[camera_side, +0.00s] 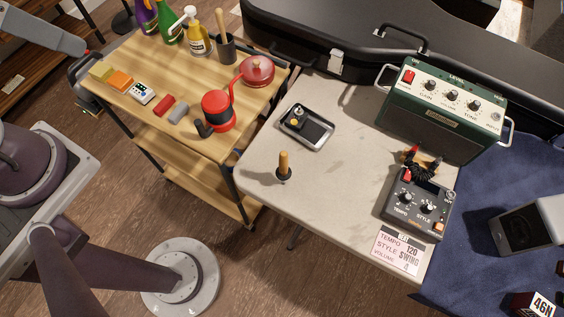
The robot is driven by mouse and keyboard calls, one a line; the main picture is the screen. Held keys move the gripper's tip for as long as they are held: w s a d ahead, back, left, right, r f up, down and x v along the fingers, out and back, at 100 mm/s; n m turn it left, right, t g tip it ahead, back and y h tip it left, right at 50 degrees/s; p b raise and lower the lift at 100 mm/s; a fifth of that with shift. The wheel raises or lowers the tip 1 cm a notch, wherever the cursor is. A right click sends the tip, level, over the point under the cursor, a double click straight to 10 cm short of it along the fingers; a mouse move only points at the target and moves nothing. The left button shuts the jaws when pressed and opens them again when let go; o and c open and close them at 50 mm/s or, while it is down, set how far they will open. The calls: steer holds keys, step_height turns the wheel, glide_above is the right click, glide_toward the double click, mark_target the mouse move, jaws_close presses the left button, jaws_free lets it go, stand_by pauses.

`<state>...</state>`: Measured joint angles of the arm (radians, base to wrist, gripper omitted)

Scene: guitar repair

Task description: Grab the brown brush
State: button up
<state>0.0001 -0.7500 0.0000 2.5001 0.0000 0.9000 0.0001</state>
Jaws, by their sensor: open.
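A small brush-like tool with a brown wooden handle (283,162) stands upright on the pale table, near its left edge. Its lower end is dark and round, and I cannot tell whether it is bristles. Another brown wooden handle (220,22) sticks up from a dark cup (225,50) at the back of the wooden cart; its lower end is hidden in the cup. I cannot tell for sure which one is the brown brush. My gripper cannot be made out in this view; only parts of my arm show at the left.
The table (330,190) bears a metal tray (308,127), a green amplifier (440,105) and a grey pedal (415,205). A black case (300,30) lies behind.

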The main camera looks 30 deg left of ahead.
stand_by(0.4)
steer(key=c, duration=0.4)
